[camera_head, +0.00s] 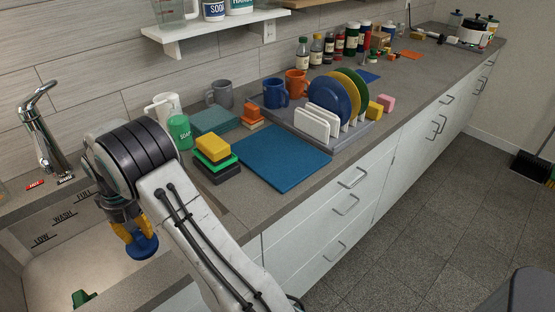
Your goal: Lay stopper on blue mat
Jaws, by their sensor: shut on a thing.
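My gripper (133,238) hangs over the sink at the lower left, pointing down. Its yellow fingers are shut on a blue stopper (142,248), a rounded piece partly hidden by the fingers. The stopper is apart from the large blue mat (272,158), which lies flat on the grey counter to the right, beyond my arm. The mat's visible surface is bare.
A sponge stack (213,150) and a green soap bottle (180,132) stand left of the mat. A grey dish rack (355,138) with plates and mugs is behind it. The tap (42,125) rises beside the sink (70,265).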

